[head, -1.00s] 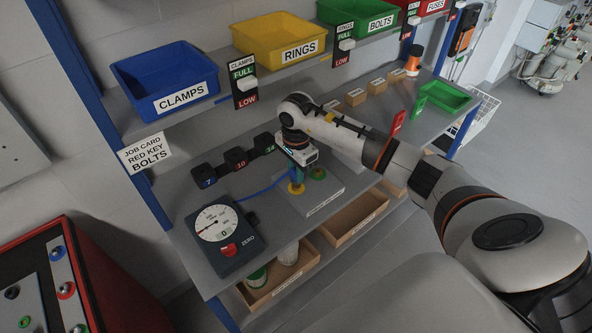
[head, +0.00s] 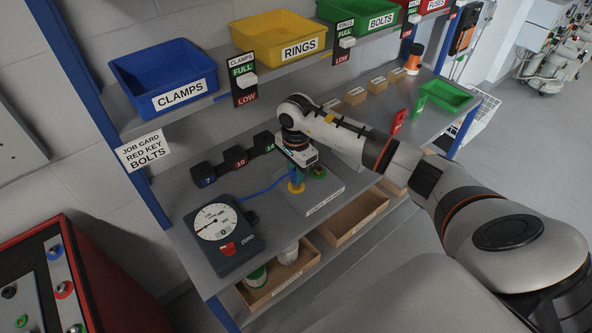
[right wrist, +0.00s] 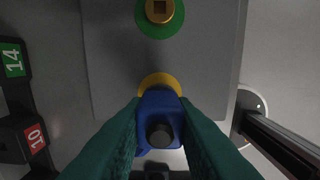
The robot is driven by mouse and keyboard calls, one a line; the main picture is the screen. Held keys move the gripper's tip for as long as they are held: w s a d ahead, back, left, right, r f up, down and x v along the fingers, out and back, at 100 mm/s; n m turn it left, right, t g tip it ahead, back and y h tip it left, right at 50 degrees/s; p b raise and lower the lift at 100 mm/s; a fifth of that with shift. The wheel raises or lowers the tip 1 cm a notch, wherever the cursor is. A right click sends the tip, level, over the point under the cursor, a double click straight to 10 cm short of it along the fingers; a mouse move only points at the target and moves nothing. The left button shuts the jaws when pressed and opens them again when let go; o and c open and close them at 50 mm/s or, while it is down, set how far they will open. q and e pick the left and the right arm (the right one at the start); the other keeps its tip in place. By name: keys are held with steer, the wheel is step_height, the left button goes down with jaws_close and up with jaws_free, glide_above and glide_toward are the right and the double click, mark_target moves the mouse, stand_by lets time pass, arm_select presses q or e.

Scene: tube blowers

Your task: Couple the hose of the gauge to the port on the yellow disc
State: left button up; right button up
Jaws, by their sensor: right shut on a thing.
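The gauge (head: 221,232) stands on the bench with a white dial, and its blue hose (head: 263,189) runs right to my right gripper (head: 297,183). The right gripper is shut on the blue hose end (right wrist: 160,112), which also shows in the right wrist view. The yellow disc (head: 296,188) lies on a grey plate (head: 324,200) right below the gripper. In the right wrist view the yellow disc (right wrist: 160,80) is mostly covered by the hose end; its port is hidden, and I cannot tell whether they are joined. My left gripper is not in view.
A green disc (right wrist: 159,12) with a brass port is beside the yellow one on the plate. Black blocks numbered 7, 10 and 14 (head: 235,158) stand behind the gauge. Bins line the shelf above, including the blue CLAMPS bin (head: 166,77).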

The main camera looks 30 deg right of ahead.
steer(key=shift+f, duration=0.2)
steer(key=shift+w, duration=0.1)
steer(key=o, duration=1)
steer(key=shift+r, duration=0.1)
steer(key=shift+o, duration=0.2)
